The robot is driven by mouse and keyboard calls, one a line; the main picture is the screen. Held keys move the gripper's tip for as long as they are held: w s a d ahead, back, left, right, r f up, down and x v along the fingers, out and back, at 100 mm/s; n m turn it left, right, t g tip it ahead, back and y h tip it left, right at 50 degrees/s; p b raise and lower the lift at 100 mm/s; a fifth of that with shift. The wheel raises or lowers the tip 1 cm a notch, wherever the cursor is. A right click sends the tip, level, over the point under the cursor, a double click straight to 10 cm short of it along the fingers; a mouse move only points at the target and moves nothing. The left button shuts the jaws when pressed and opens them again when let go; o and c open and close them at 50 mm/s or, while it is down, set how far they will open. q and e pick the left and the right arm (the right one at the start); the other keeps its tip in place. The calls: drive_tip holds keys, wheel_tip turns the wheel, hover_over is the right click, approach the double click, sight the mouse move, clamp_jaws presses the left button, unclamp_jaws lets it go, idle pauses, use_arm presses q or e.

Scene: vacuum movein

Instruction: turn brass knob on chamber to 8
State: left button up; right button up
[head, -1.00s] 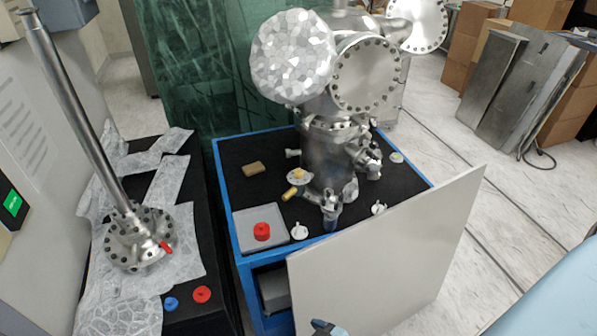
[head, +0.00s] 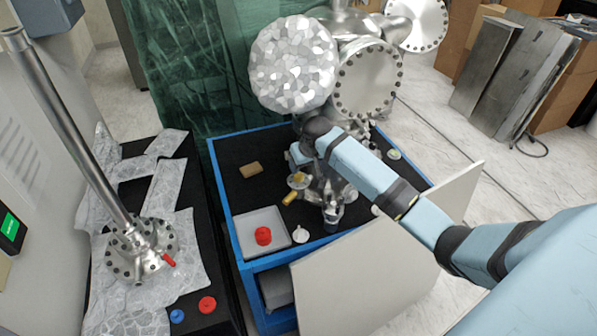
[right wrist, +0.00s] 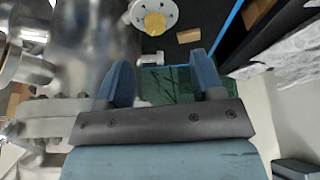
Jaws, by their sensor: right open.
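The steel chamber (head: 325,185) stands on a blue-framed cart with a black top. A brass knob (head: 298,179) sits on a small round flange at the chamber's lower left. A second brass piece (head: 289,198) shows just below it. In the right wrist view a flange with a brass centre (right wrist: 154,22) is beyond the fingers, near the top edge. My right gripper (right wrist: 163,76) is open and empty, with a wide gap between its blue fingers. In the head view the right hand is beside the chamber, above the brass knob and apart from it. The knob's markings are too small to read.
A grey tray (head: 246,244) with a red part lies at the cart's front left. A tan block (head: 251,169) lies behind it. A white panel (head: 370,275) leans out at the front right. A steel tube assembly (head: 137,245) stands on foil at the left.

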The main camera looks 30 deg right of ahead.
sight(299, 175)
drive_tip(key=x, duration=0.7)
drive_tip(key=w+d+p+x, duration=0.1)
drive_tip(key=x, duration=0.3)
drive_tip(key=shift+w+d+r, duration=0.1)
drive_tip(key=shift+r, duration=0.05)
drive_tip(key=c, duration=0.9)
